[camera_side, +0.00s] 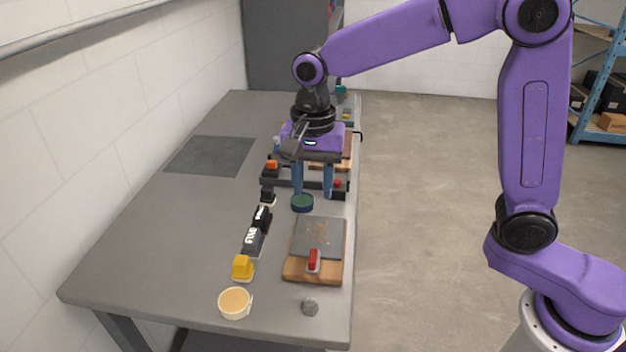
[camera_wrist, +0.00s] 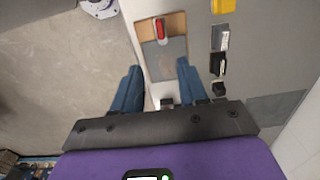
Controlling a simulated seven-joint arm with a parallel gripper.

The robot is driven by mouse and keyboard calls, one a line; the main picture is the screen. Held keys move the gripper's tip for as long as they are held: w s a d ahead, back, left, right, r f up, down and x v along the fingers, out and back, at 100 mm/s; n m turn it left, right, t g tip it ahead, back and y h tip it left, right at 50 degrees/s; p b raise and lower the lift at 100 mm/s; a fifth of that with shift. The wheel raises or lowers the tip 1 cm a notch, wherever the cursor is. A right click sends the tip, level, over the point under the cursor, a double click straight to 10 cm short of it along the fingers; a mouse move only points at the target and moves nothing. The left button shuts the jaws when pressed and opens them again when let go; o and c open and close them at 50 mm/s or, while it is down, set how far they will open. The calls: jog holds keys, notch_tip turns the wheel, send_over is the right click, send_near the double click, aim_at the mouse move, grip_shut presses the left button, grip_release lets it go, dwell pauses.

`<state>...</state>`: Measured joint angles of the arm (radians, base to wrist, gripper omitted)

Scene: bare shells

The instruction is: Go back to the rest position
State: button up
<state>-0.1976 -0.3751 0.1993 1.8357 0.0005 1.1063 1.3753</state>
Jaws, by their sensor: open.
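My gripper (camera_side: 313,196) points down over the right side of the grey table (camera_side: 170,230), with its two blue fingers apart and nothing visible between them.
A wooden board (camera_side: 297,275) with a grey plate (camera_side: 318,238) and red-topped piece (camera_side: 313,261) lies nearer the camera. A wall runs along the left.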

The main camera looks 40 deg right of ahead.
dwell(0.3)
jog(key=s+d+f+n, duration=0.1)
jog(key=s+d+n, duration=0.6)
jog(key=s+n, duration=0.4)
jog(key=s+d+f+n, duration=0.2)
jog(key=s+d+n, duration=0.6)
jog(key=s, duration=0.6)
jog(key=n, duration=0.2)
jog(key=shift+d+f+n, duration=0.25)
jog(key=shift+n, duration=0.15)
